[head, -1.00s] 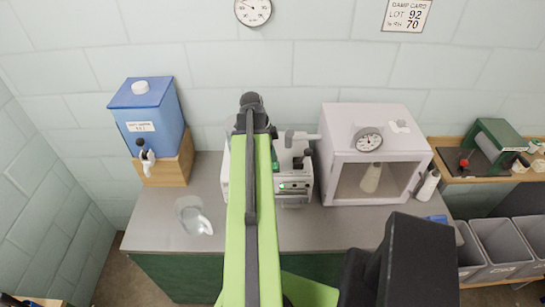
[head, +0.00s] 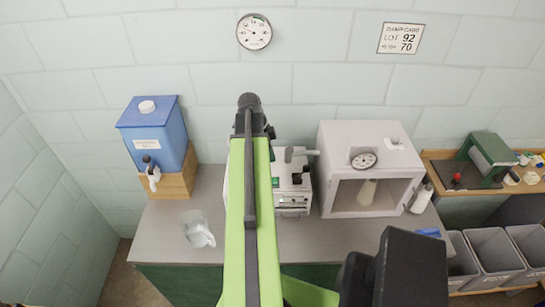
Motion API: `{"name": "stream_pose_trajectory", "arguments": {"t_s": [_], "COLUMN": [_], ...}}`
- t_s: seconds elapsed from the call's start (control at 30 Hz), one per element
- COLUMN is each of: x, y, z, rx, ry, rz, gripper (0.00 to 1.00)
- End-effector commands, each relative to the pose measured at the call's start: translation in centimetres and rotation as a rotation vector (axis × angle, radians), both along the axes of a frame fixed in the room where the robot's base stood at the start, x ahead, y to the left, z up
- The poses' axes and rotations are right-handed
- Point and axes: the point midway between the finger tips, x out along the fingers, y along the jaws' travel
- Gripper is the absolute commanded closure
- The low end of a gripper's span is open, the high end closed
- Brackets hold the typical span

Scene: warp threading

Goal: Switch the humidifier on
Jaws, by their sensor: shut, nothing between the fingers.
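A white machine (head: 292,197) with a green switch (head: 275,182), dark knobs and a grey lever stands mid-counter; it may be the humidifier, but no readable label confirms this. My green arm crosses in front of it and hides its middle and left part. I cannot tell the switch's position. My gripper cannot be made out; only arm links and dark parts of mine show. A white cabinet (head: 328,160) with a round dial and an open-looking front window stands to the right of the machine.
A blue tank (head: 158,135) with a tap sits on a wooden stand (head: 180,180) at left. A clear jug (head: 197,229) stands on the grey counter (head: 160,235). A white bottle (head: 421,199) stands right of the cabinet. Grey bins (head: 492,262) are at far right. A dial (head: 254,32) and a card (head: 400,38) hang on the wall.

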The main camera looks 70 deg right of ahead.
Motion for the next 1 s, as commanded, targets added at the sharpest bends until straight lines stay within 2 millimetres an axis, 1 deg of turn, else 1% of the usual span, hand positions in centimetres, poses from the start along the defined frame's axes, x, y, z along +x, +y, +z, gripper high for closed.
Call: {"name": "stream_pose_trajectory", "arguments": {"t_s": [0.03,0.1,0.2,0.3,0.87,0.93,0.97,1.0], "x": [0.4,1.0,1.6,2.1,2.3,3.2,4.0,5.5], "y": [-0.1,-0.1,-0.1,-0.1,0.0,0.3,0.6,1.3], "z": [2.4,3.9,5.7,6.6,6.5,5.9,5.4,4.6], "rx": [0.0,0.0,0.001,0.001,0.001,0.0,0.0,0.0], "ry": [0.0,0.0,0.0,0.0,0.0,0.0,0.0,0.0], "rz": [0.0,0.0,0.002,0.002,0.002,0.018,0.032,0.059], "gripper": [1.0,1.0,1.0,1.0,1.0,1.0,1.0,1.0]}}
